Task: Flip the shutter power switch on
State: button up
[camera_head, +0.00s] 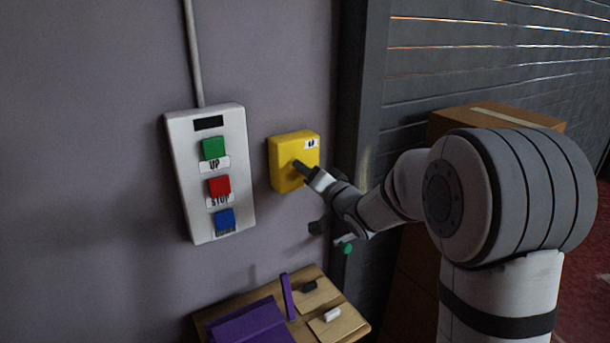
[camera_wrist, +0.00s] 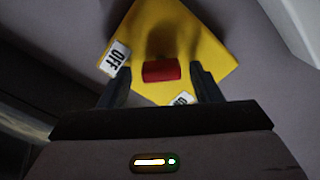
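The shutter power switch is a yellow box (camera_head: 283,160) on the grey wall, with a small white label at its upper right. In the wrist view the yellow box (camera_wrist: 205,45) appears turned. It carries a red handle (camera_wrist: 162,71), a label reading OFF (camera_wrist: 118,58) and a second label (camera_wrist: 182,99) partly cut off by my gripper. My gripper (camera_head: 303,168) is at the front of the box and hides the handle in the head view. Its fingers are open, one each side of the red handle, with gaps visible on both sides.
A white control panel (camera_head: 180,150) with green, red and blue buttons is left of the switch. Below is a wooden shelf (camera_head: 345,312) with purple pieces (camera_head: 248,325) and small blocks. A cardboard box (camera_head: 445,122) and the grey shutter (camera_head: 500,50) are at the right.

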jog(key=shift+s+d+r, duration=0.1)
jog(key=b+v, duration=0.1)
jog(key=v, duration=0.6)
jog(key=shift+s+d+b, duration=0.15)
jog(key=shift+s+b, duration=0.1)
jog(key=shift+b, duration=0.15)
jog(key=s+d+f+g+h, duration=0.35)
jog(key=s+d+h, duration=0.45)
jog(key=d+h, duration=0.3)
jog(key=s+d+f+n+g, duration=0.1)
jog(key=s+f+g, duration=0.2)
jog(key=s, duration=0.7)
jog(key=s+d+f+n+g+y, duration=0.1)
jog(key=s+f+g, duration=0.2)
jog(key=s, duration=0.8)
jog(key=shift+s+f+g, duration=0.2)
jog(key=shift+f+g, duration=0.2)
jog(key=shift+g, duration=0.75)
